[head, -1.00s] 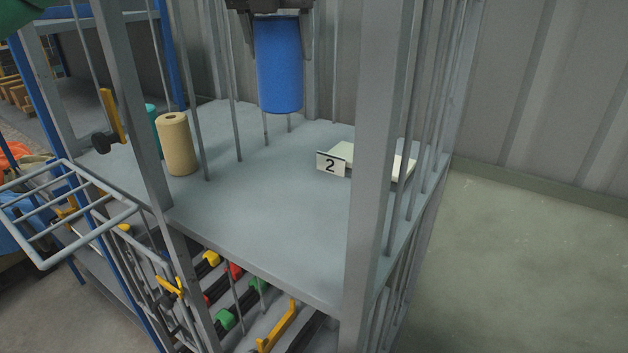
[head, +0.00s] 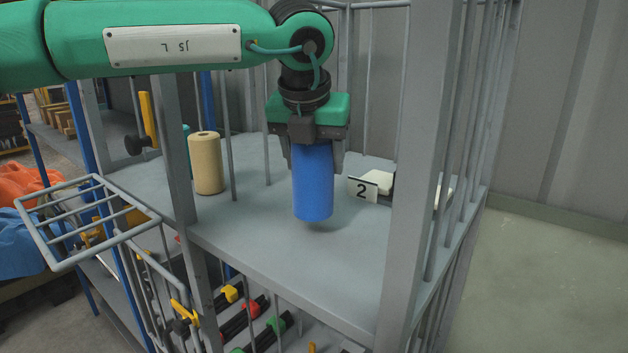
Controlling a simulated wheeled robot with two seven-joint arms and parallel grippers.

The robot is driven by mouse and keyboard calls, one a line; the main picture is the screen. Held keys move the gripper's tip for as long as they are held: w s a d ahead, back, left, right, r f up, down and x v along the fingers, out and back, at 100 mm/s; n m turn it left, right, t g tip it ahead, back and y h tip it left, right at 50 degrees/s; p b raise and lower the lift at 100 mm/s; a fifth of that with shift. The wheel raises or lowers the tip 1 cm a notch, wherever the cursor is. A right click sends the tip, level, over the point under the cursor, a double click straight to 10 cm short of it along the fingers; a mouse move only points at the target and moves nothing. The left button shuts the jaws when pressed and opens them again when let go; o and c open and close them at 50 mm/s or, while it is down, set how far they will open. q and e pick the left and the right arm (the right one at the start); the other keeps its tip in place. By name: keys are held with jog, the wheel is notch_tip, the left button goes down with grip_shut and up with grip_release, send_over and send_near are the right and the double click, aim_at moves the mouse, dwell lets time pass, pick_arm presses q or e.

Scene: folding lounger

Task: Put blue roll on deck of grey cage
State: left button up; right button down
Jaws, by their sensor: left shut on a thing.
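The blue roll (head: 313,185) is upright in my left gripper (head: 314,150), which is shut on its upper part. The roll is over the middle of the deck (head: 270,240) of the grey cage (head: 410,190). A small shadow lies under its lower end, so it looks just above the deck; I cannot tell if it touches. My left arm reaches in from the upper left, above the deck. My right gripper is not in view.
A beige roll (head: 207,163) stands on the deck at the left, with a teal one partly hidden behind it. Cage posts and bars surround the deck; an open wire gate (head: 90,222) juts out left.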

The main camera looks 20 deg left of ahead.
aim_at(314, 180)
pick_arm(q)
notch_tip(314, 180, down, 3)
jog(key=shift+f+p, duration=0.15)
jog(key=shift+p, duration=0.25)
jog(key=shift+f, duration=0.3)
jog(key=shift+f, duration=0.15)
jog(key=o, duration=1.1)
